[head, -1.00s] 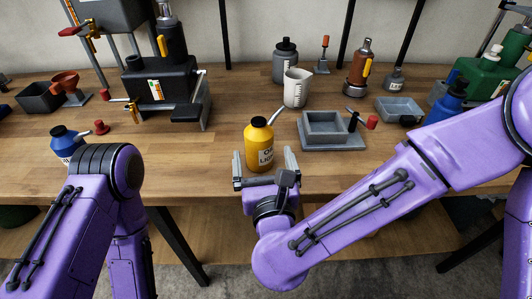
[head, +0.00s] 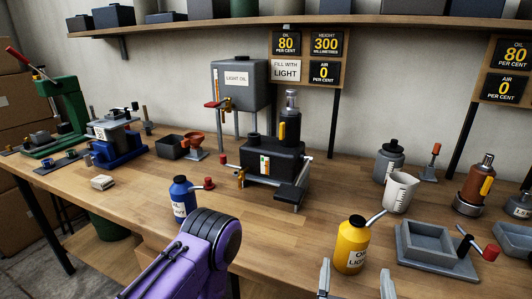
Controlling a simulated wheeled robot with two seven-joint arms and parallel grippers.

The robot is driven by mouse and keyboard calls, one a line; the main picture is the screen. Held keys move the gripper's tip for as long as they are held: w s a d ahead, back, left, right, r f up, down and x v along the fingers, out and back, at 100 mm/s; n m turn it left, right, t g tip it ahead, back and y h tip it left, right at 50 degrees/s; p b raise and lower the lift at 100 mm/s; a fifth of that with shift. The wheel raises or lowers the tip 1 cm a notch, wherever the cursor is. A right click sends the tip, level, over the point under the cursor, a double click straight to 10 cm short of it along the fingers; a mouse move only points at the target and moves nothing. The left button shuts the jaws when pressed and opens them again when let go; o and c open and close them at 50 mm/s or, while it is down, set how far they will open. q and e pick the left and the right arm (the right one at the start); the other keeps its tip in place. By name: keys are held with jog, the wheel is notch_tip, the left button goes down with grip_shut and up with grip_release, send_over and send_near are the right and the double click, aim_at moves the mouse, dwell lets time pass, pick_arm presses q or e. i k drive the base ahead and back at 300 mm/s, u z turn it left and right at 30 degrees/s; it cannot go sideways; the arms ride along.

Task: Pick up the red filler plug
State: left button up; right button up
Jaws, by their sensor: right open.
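A small red piece that looks like the red filler plug (head: 208,183) is on the wooden bench, close to the spout of a blue oil can (head: 181,203). I cannot tell whether it touches the spout. My right gripper (head: 356,285) is at the bottom edge, its two fingers apart with nothing seen between them. It is in front of a yellow oil can (head: 352,247), well to the right of the red piece. My left arm rises in front of the blue can. My left gripper is out of view.
A black machine (head: 270,160) with a tank (head: 240,84) above it stands behind the red piece. A white jug (head: 400,192) and grey tray (head: 428,242) are at right. The bench (head: 285,228) between the cans is clear.

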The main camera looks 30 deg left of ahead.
aim_at(208, 185)
jog(key=u, duration=1.3)
